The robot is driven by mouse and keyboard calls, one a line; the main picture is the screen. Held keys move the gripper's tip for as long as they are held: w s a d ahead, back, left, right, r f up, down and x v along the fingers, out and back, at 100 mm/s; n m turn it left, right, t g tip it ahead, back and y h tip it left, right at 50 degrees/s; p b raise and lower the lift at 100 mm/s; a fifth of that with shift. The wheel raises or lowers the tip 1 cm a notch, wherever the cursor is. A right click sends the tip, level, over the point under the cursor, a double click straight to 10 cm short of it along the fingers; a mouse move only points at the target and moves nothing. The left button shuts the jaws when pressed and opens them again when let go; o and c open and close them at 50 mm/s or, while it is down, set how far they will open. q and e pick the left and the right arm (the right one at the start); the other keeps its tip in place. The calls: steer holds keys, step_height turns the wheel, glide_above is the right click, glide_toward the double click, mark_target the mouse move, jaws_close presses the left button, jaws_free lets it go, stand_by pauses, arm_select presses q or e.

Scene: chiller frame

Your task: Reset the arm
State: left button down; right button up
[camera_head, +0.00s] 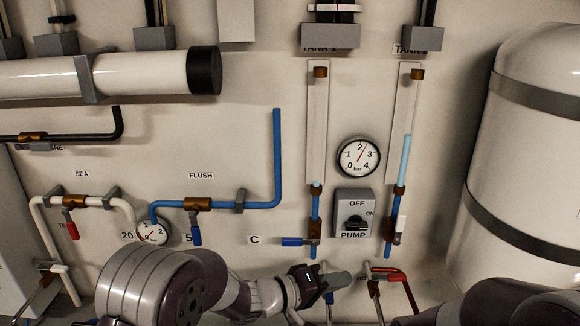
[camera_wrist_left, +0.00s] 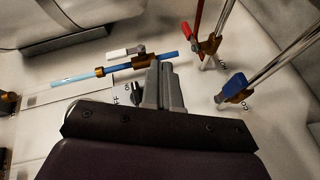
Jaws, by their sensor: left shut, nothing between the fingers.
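My left arm (camera_head: 160,285) comes in from the lower left and reaches right in front of the panel. My left gripper (camera_head: 338,281) is shut and empty, just below the pump switch box (camera_head: 354,206). In the left wrist view its closed fingers (camera_wrist_left: 161,86) point up the picture, with nothing between them. Part of my right arm (camera_head: 505,305) shows at the bottom right; its gripper is not in view.
A blue-handled valve (camera_head: 297,241) is above and left of the left gripper. A red-handled valve (camera_head: 388,274) is to its right, and a white-handled valve (camera_head: 400,231) is above that. A large white tank (camera_head: 530,150) fills the right side.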

arm_select(q)
steer(key=w+a+f+n+t+y, duration=0.1)
steer(key=a+f+t+y, duration=0.1)
steer(key=a+y, duration=0.5)
steer(key=w+a+f+t+y, duration=0.1)
steer(key=a+f+y, duration=0.1)
steer(key=a, duration=0.8)
steer(key=s+a+f+g+y, duration=0.3)
steer(key=s+a+y, duration=0.2)
steer(key=s+a, duration=0.6)
steer(key=s+a+f+m+g, duration=0.1)
steer(key=s+a+g, duration=0.2)
steer(key=s, duration=0.8)
steer(key=shift+f+m+g+y, duration=0.3)
steer(key=shift+f+m+g, duration=0.1)
steer(key=shift+g, duration=0.5)
